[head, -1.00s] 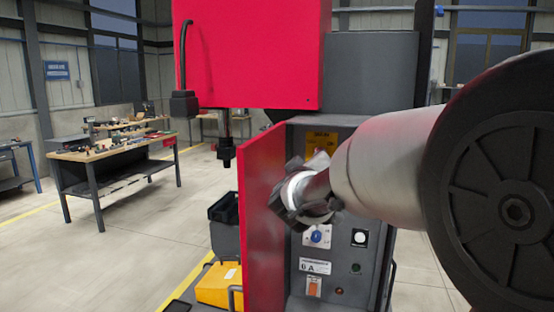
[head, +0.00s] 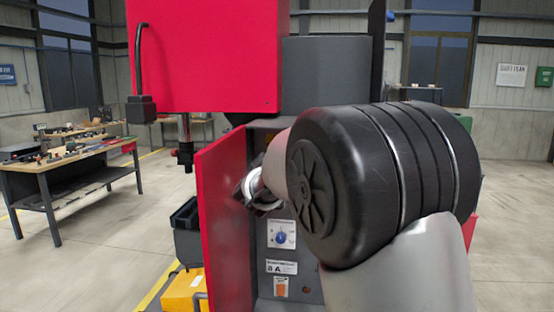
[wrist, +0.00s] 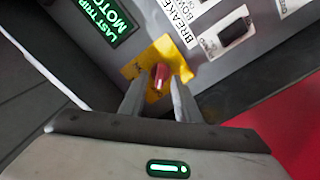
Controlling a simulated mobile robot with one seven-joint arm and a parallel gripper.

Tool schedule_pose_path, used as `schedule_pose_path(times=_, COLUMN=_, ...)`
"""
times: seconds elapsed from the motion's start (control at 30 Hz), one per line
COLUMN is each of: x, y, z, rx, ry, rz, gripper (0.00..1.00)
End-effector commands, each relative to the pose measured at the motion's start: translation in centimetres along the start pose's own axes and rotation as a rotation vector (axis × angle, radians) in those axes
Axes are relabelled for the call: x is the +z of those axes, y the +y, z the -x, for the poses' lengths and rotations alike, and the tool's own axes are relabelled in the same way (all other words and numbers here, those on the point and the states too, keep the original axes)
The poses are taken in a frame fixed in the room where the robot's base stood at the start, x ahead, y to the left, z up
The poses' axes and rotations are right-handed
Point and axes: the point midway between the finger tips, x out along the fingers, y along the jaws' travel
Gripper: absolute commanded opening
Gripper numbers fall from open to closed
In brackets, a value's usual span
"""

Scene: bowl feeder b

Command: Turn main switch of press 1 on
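The press (head: 215,55) has a red upper housing and a grey cabinet whose red door (head: 225,225) stands open. In the wrist view, a red switch handle (wrist: 160,75) sits on a yellow plate (wrist: 163,52) on the grey panel. My gripper (wrist: 159,92) is open, with one finger on each side of the handle and a gap showing beside it. I cannot tell whether the fingertips reach past the handle. In the head view my gripper (head: 255,190) is inside the cabinet by the door, and my arm hides the switch and the upper panel.
A blue knob (head: 281,238) and an orange rocker (head: 281,287) sit lower on the panel. In the wrist view, a green-lit display (wrist: 105,18) and a black breaker (wrist: 232,33) flank the plate. A yellow case (head: 185,290) stands left of the door. A workbench (head: 70,165) stands further left.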

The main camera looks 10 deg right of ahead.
Motion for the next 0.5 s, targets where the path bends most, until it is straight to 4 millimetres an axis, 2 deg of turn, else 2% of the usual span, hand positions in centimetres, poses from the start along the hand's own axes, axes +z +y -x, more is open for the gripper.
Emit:
schedule_pose_path(times=0.07, x=0.00, y=-0.01, z=0.02, rx=0.000, ry=0.000, rz=0.000, gripper=0.28)
schedule_pose_path(times=0.23, x=-0.01, y=-0.01, z=0.04, rx=0.000, ry=0.000, rz=0.000, gripper=0.00)
schedule_pose_path(times=0.5, x=-0.01, y=-0.01, z=0.05, rx=0.000, ry=0.000, rz=-0.012, gripper=0.00)
